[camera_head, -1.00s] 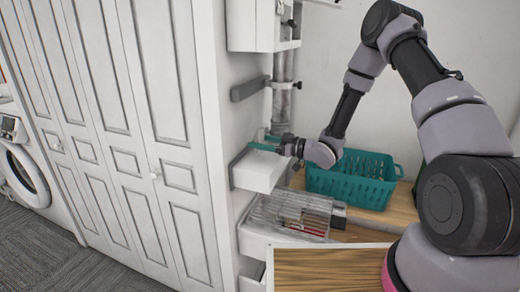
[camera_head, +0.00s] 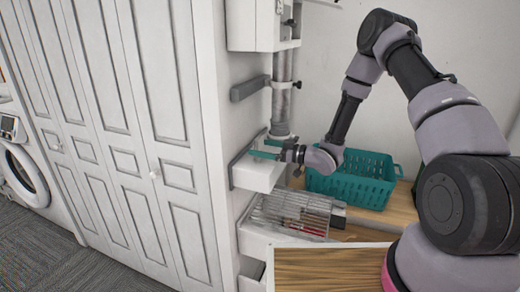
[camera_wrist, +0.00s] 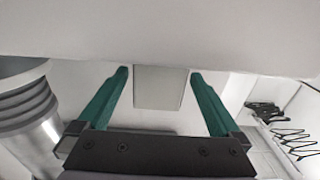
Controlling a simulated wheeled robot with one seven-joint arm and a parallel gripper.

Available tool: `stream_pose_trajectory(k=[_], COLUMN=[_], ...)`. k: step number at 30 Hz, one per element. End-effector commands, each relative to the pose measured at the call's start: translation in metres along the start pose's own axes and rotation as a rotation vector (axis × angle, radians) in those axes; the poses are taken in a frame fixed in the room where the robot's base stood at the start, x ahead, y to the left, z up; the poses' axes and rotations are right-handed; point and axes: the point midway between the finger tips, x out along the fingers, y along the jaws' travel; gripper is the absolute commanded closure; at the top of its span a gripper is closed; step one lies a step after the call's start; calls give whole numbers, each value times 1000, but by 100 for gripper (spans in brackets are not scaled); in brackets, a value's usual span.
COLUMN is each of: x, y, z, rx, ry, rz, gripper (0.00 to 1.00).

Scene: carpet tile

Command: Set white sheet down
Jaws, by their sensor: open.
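My gripper (camera_head: 266,149) has teal fingers and is over the top of a white wall-mounted box (camera_head: 257,176) in the head view. In the wrist view the gripper (camera_wrist: 159,76) is open, its fingers spread wide. A pale, flat rectangle (camera_wrist: 160,88), which may be the white sheet, lies in the gap between the fingertips, with space on both sides. Its upper part is cut off by a large white surface (camera_wrist: 160,30). I cannot make out the sheet in the head view, and contact with what lies below cannot be told.
A grey pipe (camera_head: 282,100) stands close behind my gripper. A teal basket (camera_head: 352,180) sits on the wooden top to the right. A wire rack (camera_head: 291,214) with red items is below the box. A tall white cupboard (camera_head: 130,130) fills the left.

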Motion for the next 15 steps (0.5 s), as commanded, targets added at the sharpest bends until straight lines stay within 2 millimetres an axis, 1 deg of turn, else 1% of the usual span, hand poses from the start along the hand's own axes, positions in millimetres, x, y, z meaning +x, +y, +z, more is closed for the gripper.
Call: stream_pose_trajectory(k=[1, 5, 9, 12, 15], x=[-10, -37, -68, -87, -101], y=[3, 3, 2, 2, 1], z=[1, 1, 1, 1, 1], rx=[2, 2, 3, 3, 2], ry=[-2, -1, -2, -2, -2], rz=[7, 8, 8, 6, 5], gripper=[0, 0, 0, 0, 0])
